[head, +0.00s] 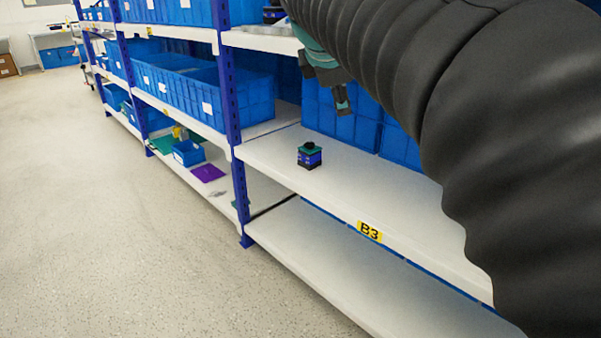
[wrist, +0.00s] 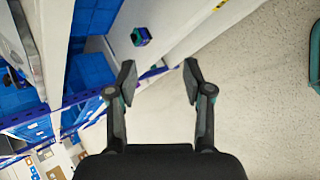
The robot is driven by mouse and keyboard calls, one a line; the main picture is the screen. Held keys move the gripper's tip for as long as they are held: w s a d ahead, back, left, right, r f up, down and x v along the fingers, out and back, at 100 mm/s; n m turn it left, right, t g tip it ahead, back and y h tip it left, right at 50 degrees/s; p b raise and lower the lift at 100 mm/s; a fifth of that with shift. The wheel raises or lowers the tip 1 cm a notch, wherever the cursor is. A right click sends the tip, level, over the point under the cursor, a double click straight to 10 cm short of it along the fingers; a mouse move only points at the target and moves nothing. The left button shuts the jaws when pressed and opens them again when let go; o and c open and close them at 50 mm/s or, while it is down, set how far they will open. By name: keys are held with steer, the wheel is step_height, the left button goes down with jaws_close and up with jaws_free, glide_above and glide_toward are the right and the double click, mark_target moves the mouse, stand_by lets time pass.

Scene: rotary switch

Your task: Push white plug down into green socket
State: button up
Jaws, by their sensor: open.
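A small dark blue and black box with a green top (head: 309,155) stands on the white shelf marked B3. It also shows small at the upper left of centre in the wrist view (wrist: 140,36). No white plug can be made out in either view, and I cannot tell whether the green top is the socket. My gripper (wrist: 159,77) is open and empty, its two black fingers apart. In the head view my gripper (head: 341,98) hangs above and to the right of the box, clear of it, partly hidden by my arm.
The white shelf (head: 375,190) is bare around the box. Blue bins (head: 352,130) stand at its back. A blue upright post (head: 231,110) rises left of the box. A lower shelf and open floor (head: 130,230) lie in front.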

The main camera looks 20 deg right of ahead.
steer(key=s+a+f+m+y, duration=0.2)
steer(key=s+a+f+m, duration=0.2)
steer(key=s+f, duration=0.2)
steer(key=s+a+f+m+y, duration=0.2)
steer(key=s+a+f+m, duration=0.3)
steer(key=f, duration=0.6)
steer(key=s+a+f+m+g+y, duration=0.1)
steer(key=s+a+f+m+y, duration=0.1)
steer(key=s+a+f+m, duration=0.2)
step_height(320, 180, down, 5)
steer(key=s, duration=0.2)
steer(key=shift+s+a+m, duration=0.15)
steer(key=shift+s+m, duration=0.25)
steer(key=shift+r, duration=0.1)
